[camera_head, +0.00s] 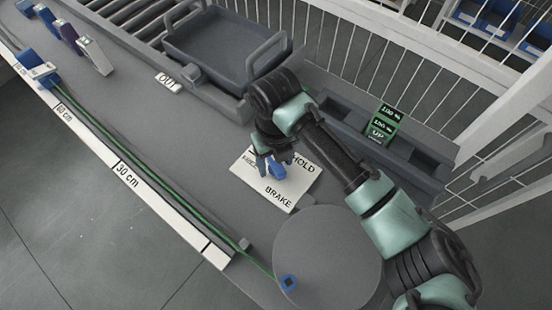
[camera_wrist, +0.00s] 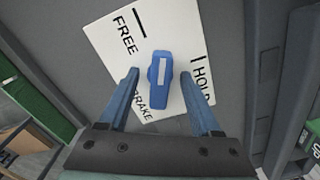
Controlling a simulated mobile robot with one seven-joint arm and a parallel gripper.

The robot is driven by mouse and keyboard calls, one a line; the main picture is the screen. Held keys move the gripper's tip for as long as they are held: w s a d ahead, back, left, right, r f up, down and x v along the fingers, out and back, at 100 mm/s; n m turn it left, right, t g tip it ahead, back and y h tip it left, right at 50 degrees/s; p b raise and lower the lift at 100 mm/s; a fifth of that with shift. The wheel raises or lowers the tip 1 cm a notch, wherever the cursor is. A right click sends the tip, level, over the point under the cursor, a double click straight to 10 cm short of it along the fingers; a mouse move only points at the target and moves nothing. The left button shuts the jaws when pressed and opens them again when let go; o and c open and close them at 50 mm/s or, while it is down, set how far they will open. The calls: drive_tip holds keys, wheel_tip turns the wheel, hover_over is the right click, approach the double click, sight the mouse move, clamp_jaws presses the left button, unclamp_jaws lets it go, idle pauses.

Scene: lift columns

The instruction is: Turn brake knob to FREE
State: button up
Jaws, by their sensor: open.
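The blue brake knob (camera_wrist: 158,98) with a pale stripe sits on a white plate (camera_wrist: 105,38) marked FREE, HOLD and BRAKE. In the wrist view the FREE mark is up and left of the knob, and the HOLD mark is to its right. I cannot tell exactly which mark the knob points at. My gripper (camera_wrist: 159,75) is open, with one blue finger on each side of the knob and visible gaps between. In the head view my gripper (camera_head: 272,160) is over the plate (camera_head: 258,184), partly hiding FREE and HOLD; the knob (camera_head: 279,173) shows below the fingers.
A grey round disc (camera_head: 335,255) lies beside the plate, with a green line running from it along a ruler strip (camera_head: 135,180). A grey tray (camera_head: 215,65) stands behind. A green weight block (camera_head: 383,127) sits in a trough at right.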

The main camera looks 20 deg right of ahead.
wheel_tip(320, 180, up, 9)
drive_tip(key=p, duration=0.7)
idle(0.5)
